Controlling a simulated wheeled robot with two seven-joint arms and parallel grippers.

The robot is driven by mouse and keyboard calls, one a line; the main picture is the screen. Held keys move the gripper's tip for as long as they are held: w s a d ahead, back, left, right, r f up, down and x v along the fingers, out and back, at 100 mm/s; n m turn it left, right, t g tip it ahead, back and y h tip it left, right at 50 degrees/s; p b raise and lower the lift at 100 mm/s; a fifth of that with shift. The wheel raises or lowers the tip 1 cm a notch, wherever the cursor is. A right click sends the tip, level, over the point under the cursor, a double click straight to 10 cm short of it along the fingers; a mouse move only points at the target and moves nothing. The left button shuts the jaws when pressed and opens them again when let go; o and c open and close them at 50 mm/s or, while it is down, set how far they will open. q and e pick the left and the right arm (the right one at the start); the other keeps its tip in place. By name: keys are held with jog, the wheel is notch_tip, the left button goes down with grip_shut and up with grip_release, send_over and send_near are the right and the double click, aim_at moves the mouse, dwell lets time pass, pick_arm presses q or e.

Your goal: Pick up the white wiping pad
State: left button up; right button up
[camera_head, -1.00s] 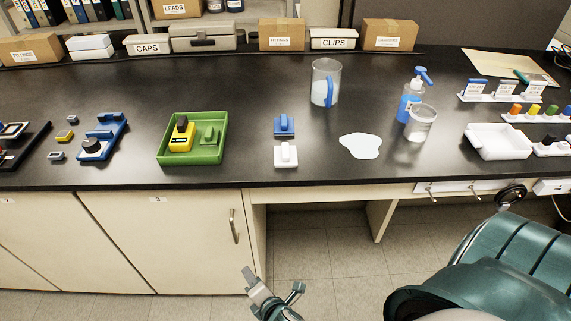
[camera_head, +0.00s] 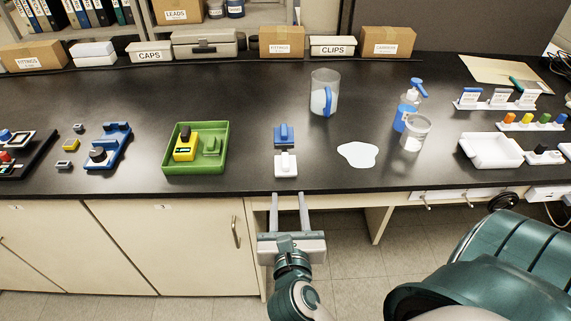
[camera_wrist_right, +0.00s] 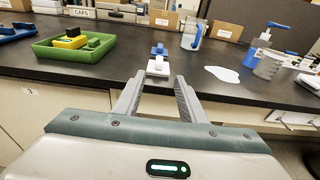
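The white wiping pad (camera_head: 286,166), with a white raised handle, lies near the front edge of the black bench. It also shows in the right wrist view (camera_wrist_right: 157,68), beyond my fingertips. A blue pad (camera_head: 284,136) of the same shape lies just behind it. My right gripper (camera_head: 288,199) is open and empty, its two fingers pointing at the white pad from just in front of the bench edge. In the right wrist view the gripper (camera_wrist_right: 156,80) has its fingers spread, with the pad between and beyond them. My left gripper is not in view.
A green tray (camera_head: 167,168) holding a yellow device stands to the left. A white puddle (camera_head: 358,154) lies to the right. A pitcher (camera_head: 324,93), a blue pump bottle (camera_head: 407,108) and a clear beaker (camera_head: 414,134) stand behind and right. The bench (camera_head: 235,190) is clear around the white pad.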

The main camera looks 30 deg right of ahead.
jog(key=p, duration=0.3)
send_near(286, 163)
jog(key=x, duration=0.6)
jog(key=shift+w+r, duration=0.1)
jog(key=shift+w, duration=0.05)
jog(key=shift+w+d, duration=0.4)
jog(key=shift+w, duration=0.2)
jog(key=shift+f+p+x, duration=0.2)
jog(key=shift+p+x, duration=0.45)
jog(key=shift+x, duration=1.25)
grip_shut()
